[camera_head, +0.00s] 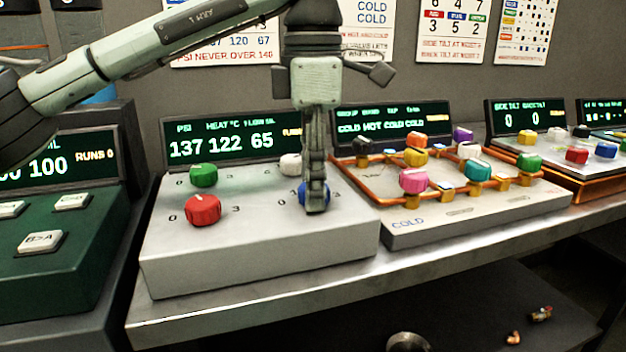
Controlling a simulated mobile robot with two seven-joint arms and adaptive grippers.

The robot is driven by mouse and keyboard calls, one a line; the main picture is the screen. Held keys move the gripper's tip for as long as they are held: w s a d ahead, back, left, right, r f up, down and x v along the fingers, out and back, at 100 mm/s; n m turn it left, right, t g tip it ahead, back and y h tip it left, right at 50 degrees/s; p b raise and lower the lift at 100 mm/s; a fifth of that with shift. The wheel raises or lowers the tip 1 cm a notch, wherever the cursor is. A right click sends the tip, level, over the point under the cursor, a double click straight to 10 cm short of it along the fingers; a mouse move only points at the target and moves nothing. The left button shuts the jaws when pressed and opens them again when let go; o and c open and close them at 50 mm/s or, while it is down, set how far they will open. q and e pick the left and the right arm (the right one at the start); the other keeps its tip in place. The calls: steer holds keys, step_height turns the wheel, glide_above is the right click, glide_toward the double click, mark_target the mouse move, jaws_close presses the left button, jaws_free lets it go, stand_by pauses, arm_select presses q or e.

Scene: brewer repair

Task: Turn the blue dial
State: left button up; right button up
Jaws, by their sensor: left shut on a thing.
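The blue dial (303,194) sits at the front right of the grey dial box (258,254), mostly hidden behind my left gripper. My left gripper (316,205) points straight down over the box and is shut on the blue dial. A red dial (202,210) is at the front left, a green dial (204,175) behind it, and a white dial (290,164) at the back right, partly hidden by the gripper. The screen (228,138) behind the box reads 137, 122 and 65. My right gripper is not in view.
To the right, a panel (470,214) carries several coloured knobs on orange rails, close to my gripper. A dark green box (50,268) with white buttons stands at the left. Another panel with coloured blocks (577,156) is at the far right. Charts (452,28) hang on the wall.

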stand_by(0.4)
arm_select(q)
steer(key=o, duration=1.1)
steer(key=shift+o, duration=0.2)
steer(key=shift+r, duration=0.1)
step_height(320, 180, up, 12)
